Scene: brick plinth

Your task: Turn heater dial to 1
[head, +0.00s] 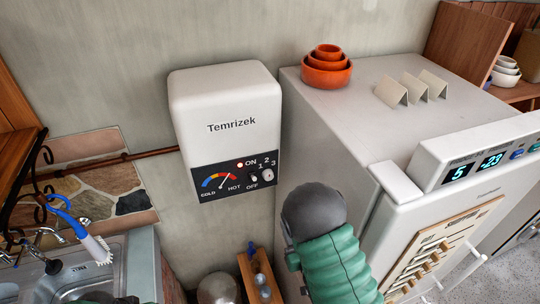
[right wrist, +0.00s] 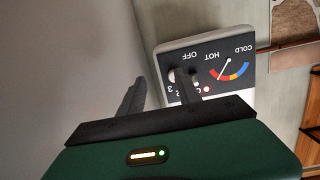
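The white Temrizek heater (head: 226,115) hangs on the wall, with a dark control panel at its bottom. In the right wrist view the panel is upside down, and the dial (right wrist: 172,76) is partly visible. My right gripper (right wrist: 163,76) is open, its two dark fingers apart; one overlaps the panel beside the dial, the other is left of the heater. Contact cannot be told. The head view hides these fingers.
A white fridge (head: 340,125) stands close on the right, with orange bowls (head: 327,68) on top. A sink (head: 85,280) and brush (head: 95,245) are lower left. A wooden rack (head: 260,275) stands below the heater.

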